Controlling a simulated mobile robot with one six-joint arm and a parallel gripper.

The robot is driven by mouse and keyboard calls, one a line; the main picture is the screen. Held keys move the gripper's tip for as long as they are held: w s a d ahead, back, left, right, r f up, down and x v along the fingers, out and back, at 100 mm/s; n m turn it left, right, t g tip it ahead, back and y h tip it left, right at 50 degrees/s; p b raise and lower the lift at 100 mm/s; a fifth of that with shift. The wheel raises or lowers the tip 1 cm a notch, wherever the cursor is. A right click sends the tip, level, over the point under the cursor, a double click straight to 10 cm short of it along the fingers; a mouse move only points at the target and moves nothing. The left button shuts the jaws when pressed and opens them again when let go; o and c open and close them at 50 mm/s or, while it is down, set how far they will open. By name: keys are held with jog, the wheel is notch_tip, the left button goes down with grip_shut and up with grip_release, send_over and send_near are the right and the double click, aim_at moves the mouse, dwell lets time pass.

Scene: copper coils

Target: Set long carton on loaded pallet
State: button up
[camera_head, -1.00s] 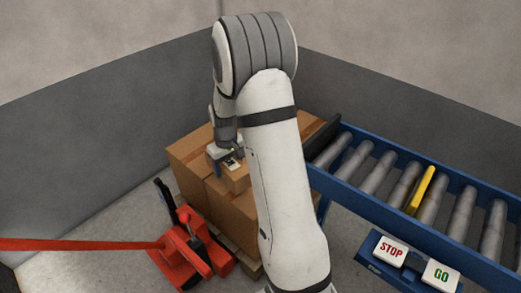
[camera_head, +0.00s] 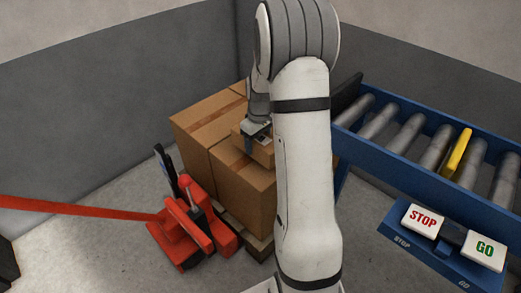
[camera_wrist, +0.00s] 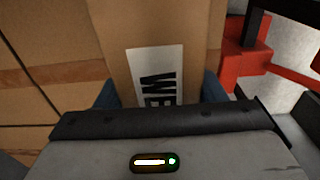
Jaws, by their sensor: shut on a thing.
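The long carton (camera_head: 262,152) is brown cardboard; only its near end shows in the head view, the rest hidden behind my arm. In the wrist view the carton (camera_wrist: 112,22) carries a white label with black letters. My gripper (camera_head: 257,136) is shut on it, with a blue finger on each side. The loaded pallet (camera_head: 262,247) stands on the floor under a stack of larger brown cartons (camera_head: 243,187). The held carton is over the right part of the stack; I cannot tell whether it touches the top.
A red pallet jack (camera_head: 190,230) stands left of the pallet, its long red handle reaching left. A blue roller conveyor (camera_head: 415,170) with a yellow bar (camera_head: 456,152) runs at right. Its STOP button (camera_head: 423,221) and GO button (camera_head: 484,250) are in front. Grey walls close the back.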

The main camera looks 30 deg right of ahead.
jog(key=shift+f+b, duration=0.6)
jog(key=shift+f, duration=1.4)
jog(key=shift+f, duration=0.15)
jog(key=o, duration=1.2)
jog(key=r+p, duration=0.1)
jog(key=r, duration=0.3)
jog(key=r+p, duration=0.1)
jog(key=r, duration=0.3)
jog(key=r+p, duration=0.2)
jog(key=r, duration=0.2)
jog(key=shift+s+d, duration=0.1)
jog(key=shift+s, duration=0.2)
jog(key=s+a+r+m, duration=0.1)
jog(key=s+a, duration=0.3)
jog(key=s, duration=0.4)
jog(key=s+a+r+m, duration=0.1)
jog(key=s+a+r, duration=0.2)
jog(key=s+a, duration=0.2)
jog(key=s+a+r+m, duration=0.2)
jog(key=s+a, duration=0.3)
jog(key=s, duration=0.5)
jog(key=shift+s+a+r+t, duration=0.2)
jog(key=shift+s+r+t, duration=0.1)
jog(key=shift+r, duration=0.2)
